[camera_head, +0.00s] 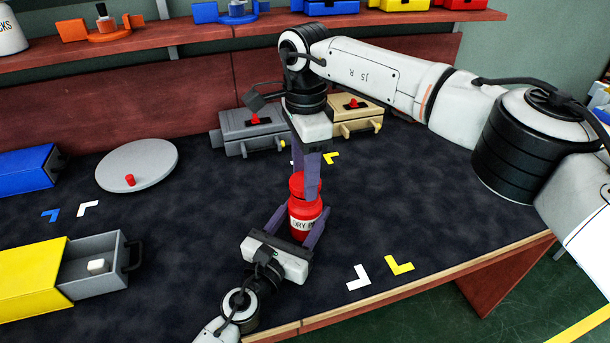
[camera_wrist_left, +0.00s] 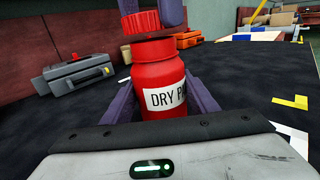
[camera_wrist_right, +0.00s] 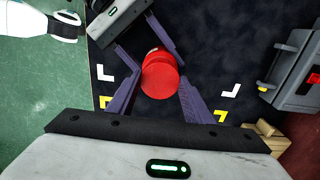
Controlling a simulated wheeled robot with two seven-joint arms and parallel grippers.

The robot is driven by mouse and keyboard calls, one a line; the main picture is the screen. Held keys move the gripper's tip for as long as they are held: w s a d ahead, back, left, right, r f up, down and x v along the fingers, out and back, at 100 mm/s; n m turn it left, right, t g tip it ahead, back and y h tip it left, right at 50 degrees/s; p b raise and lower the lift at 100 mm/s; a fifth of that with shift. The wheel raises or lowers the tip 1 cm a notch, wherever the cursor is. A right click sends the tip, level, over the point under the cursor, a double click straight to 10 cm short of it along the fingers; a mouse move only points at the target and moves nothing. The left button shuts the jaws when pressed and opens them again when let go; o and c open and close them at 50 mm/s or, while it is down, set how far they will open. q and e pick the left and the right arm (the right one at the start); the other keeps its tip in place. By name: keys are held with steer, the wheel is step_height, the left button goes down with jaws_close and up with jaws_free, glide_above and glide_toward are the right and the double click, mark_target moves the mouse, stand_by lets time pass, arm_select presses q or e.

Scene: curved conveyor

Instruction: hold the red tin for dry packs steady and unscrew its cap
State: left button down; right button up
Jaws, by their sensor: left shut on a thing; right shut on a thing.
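The red tin (camera_head: 303,222) with a white "DRY P..." label stands upright on the dark table top. My left gripper (camera_head: 299,226) is shut around the tin's body, one finger on each side. The left wrist view shows the tin's body (camera_wrist_left: 165,80) between these fingers. My right gripper (camera_head: 306,185) points down from above and is shut on the red cap (camera_wrist_left: 139,22). In the left wrist view the cap looks raised above the tin's neck (camera_wrist_left: 153,50) and shifted left. In the right wrist view the cap (camera_wrist_right: 159,78) sits between the fingers and covers most of the tin.
A grey box (camera_head: 250,135) and a tan box (camera_head: 355,118) with red knobs stand behind. A grey turntable disc (camera_head: 137,166) is at left, with a yellow box and open grey drawer (camera_head: 95,285) in front. White (camera_head: 358,278) and yellow corner marks lie on clear table at right.

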steer(key=shift+r, duration=0.1)
steer(key=shift+r, duration=1.9)
arm_select(q)
steer(key=c, duration=0.6)
jaws_free()
steer(key=shift+c, duration=0.2)
